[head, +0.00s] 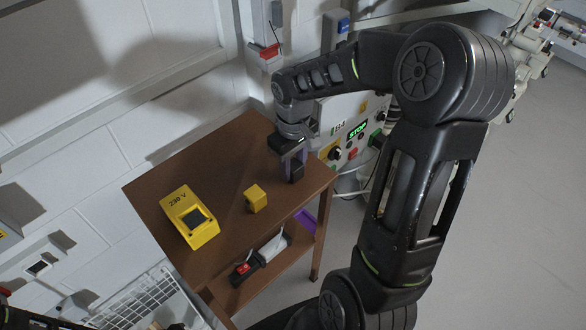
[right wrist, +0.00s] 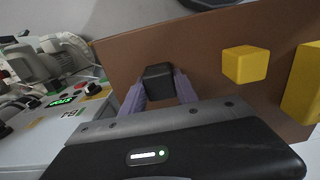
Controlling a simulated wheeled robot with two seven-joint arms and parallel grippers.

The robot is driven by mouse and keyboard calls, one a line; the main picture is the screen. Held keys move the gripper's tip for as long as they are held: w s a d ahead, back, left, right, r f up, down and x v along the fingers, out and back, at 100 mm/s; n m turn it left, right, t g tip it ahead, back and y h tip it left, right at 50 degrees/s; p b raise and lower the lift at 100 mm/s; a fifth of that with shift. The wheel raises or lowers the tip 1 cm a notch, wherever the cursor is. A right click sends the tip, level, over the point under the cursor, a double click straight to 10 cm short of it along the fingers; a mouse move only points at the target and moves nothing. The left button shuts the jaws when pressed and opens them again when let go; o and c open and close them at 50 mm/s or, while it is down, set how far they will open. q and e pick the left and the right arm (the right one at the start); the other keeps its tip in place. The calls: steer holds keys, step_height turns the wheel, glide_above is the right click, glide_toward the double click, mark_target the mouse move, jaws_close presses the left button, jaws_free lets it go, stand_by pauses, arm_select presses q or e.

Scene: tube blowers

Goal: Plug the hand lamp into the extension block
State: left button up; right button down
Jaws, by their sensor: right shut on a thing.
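My right gripper (head: 292,158) points down over the right end of the brown table. Its two purple-grey fingers are shut on a small black block (head: 296,173); which part of the task it is, I cannot tell. In the right wrist view the black block (right wrist: 158,77) sits between the fingertips (right wrist: 160,88). A yellow box marked 230 V (head: 178,204), with a dark square face, lies on the left of the table; whether it is the extension block is unclear. A small yellow block (head: 256,198) stands between it and the gripper. I cannot make out a lamp or cord for certain. My left gripper is not visible.
The brown table (head: 232,160) has free room around the yellow pieces. Its lower shelf (head: 240,292) carries a black-and-red item (head: 243,268) and a white one. A control panel with a green STOP display (head: 357,132) stands close behind the gripper. A wire basket (head: 140,300) is at lower left.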

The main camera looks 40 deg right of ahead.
mark_target(293, 164)
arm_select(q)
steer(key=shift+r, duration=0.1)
arm_select(e)
steer(key=shift+r, duration=0.15)
